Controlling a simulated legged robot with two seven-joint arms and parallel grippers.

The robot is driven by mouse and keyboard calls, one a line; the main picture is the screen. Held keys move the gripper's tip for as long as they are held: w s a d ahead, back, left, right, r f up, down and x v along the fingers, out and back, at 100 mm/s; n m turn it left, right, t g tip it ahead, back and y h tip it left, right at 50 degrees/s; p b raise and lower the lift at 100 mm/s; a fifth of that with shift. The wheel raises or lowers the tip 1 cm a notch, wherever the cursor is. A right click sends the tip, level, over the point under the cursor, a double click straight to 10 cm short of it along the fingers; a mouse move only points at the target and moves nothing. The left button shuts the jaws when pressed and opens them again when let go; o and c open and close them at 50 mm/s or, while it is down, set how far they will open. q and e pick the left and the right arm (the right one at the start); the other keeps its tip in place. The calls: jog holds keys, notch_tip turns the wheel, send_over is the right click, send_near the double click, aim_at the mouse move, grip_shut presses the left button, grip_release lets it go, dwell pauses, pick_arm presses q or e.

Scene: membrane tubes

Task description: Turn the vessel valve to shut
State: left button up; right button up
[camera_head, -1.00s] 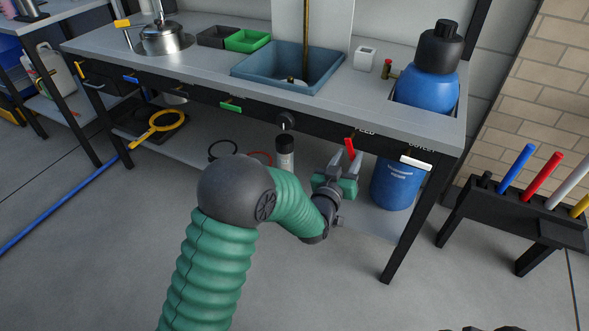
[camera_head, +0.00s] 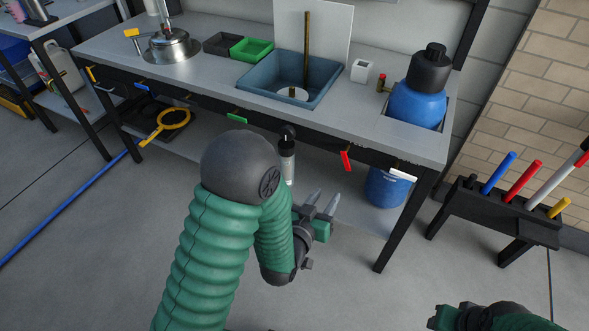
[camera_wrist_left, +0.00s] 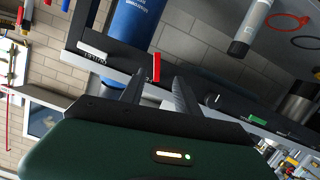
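Several small coloured valve handles line the bench's front rail. The red handle (camera_head: 346,160) points down; a white handle (camera_head: 403,173) to its right lies nearly level along the rail. I cannot tell which one is the vessel valve. A blue vessel with a black cap (camera_head: 417,103) sits in the bench's right end. My left gripper (camera_head: 323,204) is open and empty, below and in front of the red handle, apart from it. In the left wrist view the red handle (camera_wrist_left: 156,67) shows beyond the parted fingers (camera_wrist_left: 160,90). My right gripper (camera_head: 455,318) is partly visible at the bottom edge.
A rack with coloured rods (camera_head: 495,211) stands at right. The floor in front is clear.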

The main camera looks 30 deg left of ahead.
pick_arm(q)
jog(key=s+a+r+m+g+p, duration=0.1)
jog(key=s+r+g+p, duration=0.3)
jog(key=r+p, duration=0.3)
jog(key=s+a+r+m+g+p, duration=0.1)
jog(key=s+r+g+p, duration=0.4)
jog(key=p, duration=0.5)
notch_tip(320, 180, up, 2)
jog(key=shift+s+a+r+g+p, duration=0.3)
jog(key=shift+s+a+p, duration=0.1)
jog(key=shift+s+a, duration=0.4)
